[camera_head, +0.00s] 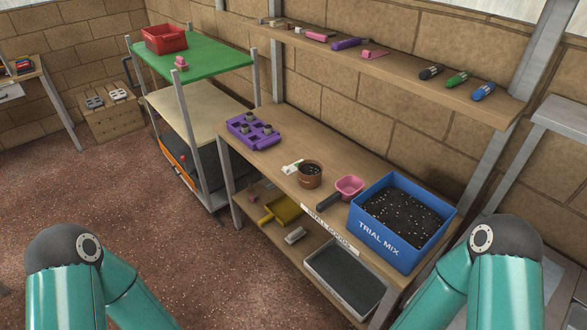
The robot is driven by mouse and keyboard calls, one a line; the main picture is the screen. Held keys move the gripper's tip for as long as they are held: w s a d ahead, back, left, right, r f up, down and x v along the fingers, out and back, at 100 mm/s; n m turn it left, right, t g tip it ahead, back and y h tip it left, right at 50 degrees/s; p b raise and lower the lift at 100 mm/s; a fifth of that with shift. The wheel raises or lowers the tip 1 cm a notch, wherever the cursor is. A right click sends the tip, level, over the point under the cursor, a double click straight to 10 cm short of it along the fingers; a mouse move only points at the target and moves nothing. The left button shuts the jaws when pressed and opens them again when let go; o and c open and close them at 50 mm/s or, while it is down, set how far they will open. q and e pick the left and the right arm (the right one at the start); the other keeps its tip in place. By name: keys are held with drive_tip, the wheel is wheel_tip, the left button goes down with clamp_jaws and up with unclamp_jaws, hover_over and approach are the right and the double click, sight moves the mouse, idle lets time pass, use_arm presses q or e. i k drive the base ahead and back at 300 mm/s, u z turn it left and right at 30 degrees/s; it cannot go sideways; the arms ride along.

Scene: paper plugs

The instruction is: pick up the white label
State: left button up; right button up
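A small white label-like piece (290,168) with some green on it lies on the wooden bench, just left of a brown pot (310,174). It is too small to read. A white strip with dark lettering (331,229) runs along the bench's front edge. My teal arm links show at the lower left and lower right, but neither gripper is in the picture. Nothing is seen touching the white piece.
The bench (290,137) also bears a purple tray (262,143), a pink scoop (349,187) and a blue TRIAL MIX bin (366,238) of dark soil. A wall shelf (400,78) hangs above. A green-topped rack (200,58) stands left, with open floor (90,190) in front.

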sight(289, 170)
drive_tip(key=u, duration=0.5)
drive_tip(key=i, duration=1.3)
drive_tip(key=u, duration=0.05)
